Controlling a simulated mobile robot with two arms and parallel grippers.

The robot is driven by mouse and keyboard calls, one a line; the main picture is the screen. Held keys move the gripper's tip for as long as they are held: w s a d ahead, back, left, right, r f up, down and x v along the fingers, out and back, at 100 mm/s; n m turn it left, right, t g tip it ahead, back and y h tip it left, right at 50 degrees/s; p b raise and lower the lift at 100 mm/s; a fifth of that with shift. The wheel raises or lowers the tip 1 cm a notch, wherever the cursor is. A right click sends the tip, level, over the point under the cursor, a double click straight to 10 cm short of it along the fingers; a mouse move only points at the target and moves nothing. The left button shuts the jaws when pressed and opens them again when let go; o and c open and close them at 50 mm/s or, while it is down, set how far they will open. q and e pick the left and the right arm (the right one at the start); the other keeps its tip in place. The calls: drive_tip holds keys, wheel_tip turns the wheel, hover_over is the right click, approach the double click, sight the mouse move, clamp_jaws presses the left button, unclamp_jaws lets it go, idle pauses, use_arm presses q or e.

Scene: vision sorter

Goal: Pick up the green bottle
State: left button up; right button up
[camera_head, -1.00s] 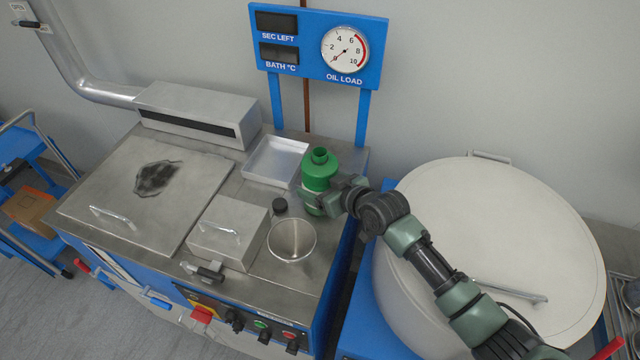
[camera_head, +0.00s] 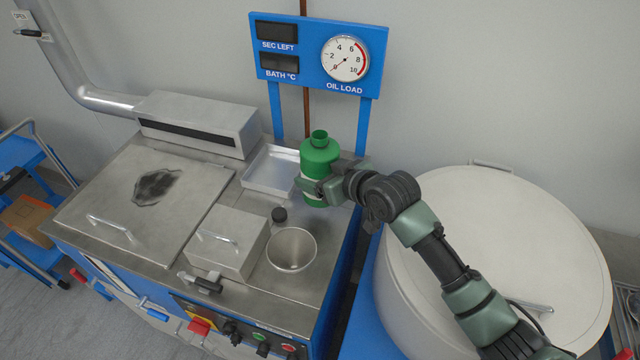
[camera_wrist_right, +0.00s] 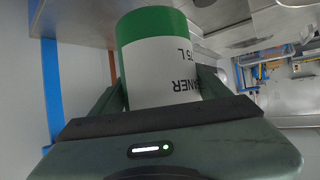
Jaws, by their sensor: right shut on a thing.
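The green bottle (camera_head: 319,155) is upright, uncapped at its neck, with a pale label mostly covered by my gripper. It is above the back right part of the steel bench, beside the shallow tray. My right gripper (camera_head: 318,187) is shut around its lower body, coming from the right. In the right wrist view the bottle (camera_wrist_right: 152,24) sits between the two fingers, its white label with black print facing the camera. I cannot tell if its base is clear of the bench. My left gripper is not in view.
A black cap (camera_head: 279,214) and a steel cup (camera_head: 291,250) stand in front of the bottle. The shallow metal tray (camera_head: 270,186) is to its left. A blue gauge panel (camera_head: 317,47) on posts rises behind. A large white round lid (camera_head: 500,250) lies right.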

sight(320, 135)
drive_tip(key=shift+r+b, duration=1.15)
drive_tip(key=shift+r, duration=5.3)
drive_tip(key=shift+r, duration=0.15)
